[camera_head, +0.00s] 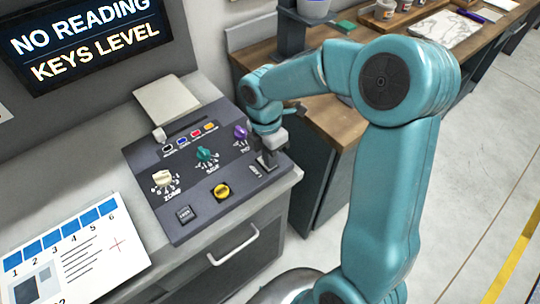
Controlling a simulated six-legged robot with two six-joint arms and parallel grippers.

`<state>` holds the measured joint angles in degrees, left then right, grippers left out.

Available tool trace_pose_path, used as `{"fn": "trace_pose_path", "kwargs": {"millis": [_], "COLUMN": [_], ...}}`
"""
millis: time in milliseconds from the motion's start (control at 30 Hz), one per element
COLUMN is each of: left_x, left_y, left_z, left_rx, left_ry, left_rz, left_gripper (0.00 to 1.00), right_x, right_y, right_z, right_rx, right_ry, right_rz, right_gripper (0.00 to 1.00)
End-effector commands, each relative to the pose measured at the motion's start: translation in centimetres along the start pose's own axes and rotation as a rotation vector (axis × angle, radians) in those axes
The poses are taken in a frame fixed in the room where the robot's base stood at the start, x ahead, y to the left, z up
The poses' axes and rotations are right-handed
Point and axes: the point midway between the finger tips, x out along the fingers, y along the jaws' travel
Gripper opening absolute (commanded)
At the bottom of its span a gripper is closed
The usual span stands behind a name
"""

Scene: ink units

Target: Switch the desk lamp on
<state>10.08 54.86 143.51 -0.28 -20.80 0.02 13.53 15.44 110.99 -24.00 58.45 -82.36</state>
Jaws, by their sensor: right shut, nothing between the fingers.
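No desk lamp can be made out in the head view. A dark control panel (228,205) lies on the grey cabinet top. My right gripper (267,160) is shut and empty, pointing down at the panel's right end. It is over or against a small dark fitting there, beside a small label too small to read; I cannot tell whether they touch. The gripper partly hides this fitting. My left gripper is out of view.
A screen (85,40) reads "NO READING KEYS LEVEL". A printed sheet (75,250) lies at the front left. A drawer handle (233,245) juts out below the panel. A wooden bench (345,130) with cups and papers stands at the right. Open floor lies beyond.

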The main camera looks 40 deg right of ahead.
Motion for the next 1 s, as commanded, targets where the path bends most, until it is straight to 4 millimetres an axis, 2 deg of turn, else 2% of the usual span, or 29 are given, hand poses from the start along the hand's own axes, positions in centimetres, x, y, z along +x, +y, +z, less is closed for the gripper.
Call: {"fn": "trace_pose_path", "kwargs": {"millis": [100,400,767,1000], "left_x": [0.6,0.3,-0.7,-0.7], "left_y": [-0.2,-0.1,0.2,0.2], "left_z": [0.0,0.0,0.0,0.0], "left_rx": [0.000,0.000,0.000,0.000], "left_ry": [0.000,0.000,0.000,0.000], "left_rz": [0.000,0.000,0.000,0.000], "left_gripper": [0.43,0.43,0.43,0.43], "right_x": [0.9,0.6,-0.2,-0.1], "right_y": [-0.1,0.0,1.4,1.4], "right_z": [0.0,0.0,0.0,0.0], "right_rx": [0.000,-0.001,-0.001,0.000], "right_ry": [0.000,0.000,0.000,0.000], "right_rz": [0.000,0.000,0.001,0.002], "right_gripper": [0.00,0.00,0.00,0.00]}}
